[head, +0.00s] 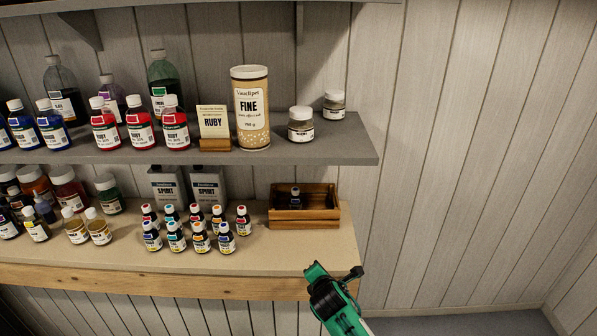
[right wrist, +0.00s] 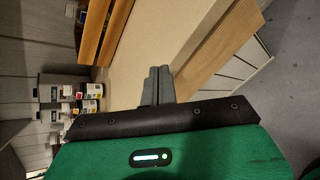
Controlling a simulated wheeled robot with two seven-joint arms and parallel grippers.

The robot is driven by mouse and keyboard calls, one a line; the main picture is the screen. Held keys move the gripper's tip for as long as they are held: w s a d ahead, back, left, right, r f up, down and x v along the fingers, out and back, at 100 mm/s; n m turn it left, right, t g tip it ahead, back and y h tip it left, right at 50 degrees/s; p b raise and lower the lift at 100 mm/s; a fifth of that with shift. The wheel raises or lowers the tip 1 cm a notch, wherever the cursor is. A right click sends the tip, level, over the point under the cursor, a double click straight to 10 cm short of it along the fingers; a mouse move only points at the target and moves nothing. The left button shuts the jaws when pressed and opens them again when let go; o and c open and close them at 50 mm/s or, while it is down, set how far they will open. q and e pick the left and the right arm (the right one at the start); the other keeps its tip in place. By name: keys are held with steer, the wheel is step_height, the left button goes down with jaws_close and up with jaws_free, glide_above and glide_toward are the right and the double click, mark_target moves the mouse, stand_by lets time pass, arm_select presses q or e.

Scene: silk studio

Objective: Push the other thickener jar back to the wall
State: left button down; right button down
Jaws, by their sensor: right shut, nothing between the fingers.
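Two small clear jars with pale lids stand on the grey upper shelf (head: 215,149), near its right end. The front jar (head: 301,125) stands nearer the shelf's front edge. The back jar (head: 334,105) stands behind it and to its right, close to the plank wall (head: 440,120). Both are upright and apart. My right gripper shows in the right wrist view (right wrist: 158,72), shut and empty. In the head view its green and black arm is low, in front of the lower counter's right end, well below the jars; the fingertips are hard to make out there. My left gripper is out of view.
On the lower counter (head: 150,262) are several small bottles and a wooden crate (head: 305,218). Room right of the shelf is free.

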step_height(320, 180, up, 15)
steer(key=w+a+n+t, duration=0.2)
steer(key=w+n, duration=0.1)
steer(key=n, duration=0.1)
steer(key=n+t+p, duration=0.2)
steer(key=n+t, duration=0.2)
steer(key=n, duration=0.2)
glide_toward(301, 127)
steer(key=w+p, duration=0.2)
steer(key=w, duration=0.1)
steer(key=w+p, duration=0.2)
steer(key=w, duration=0.1)
steer(key=shift+w+a+f, duration=0.15)
steer(key=shift+w, duration=0.25)
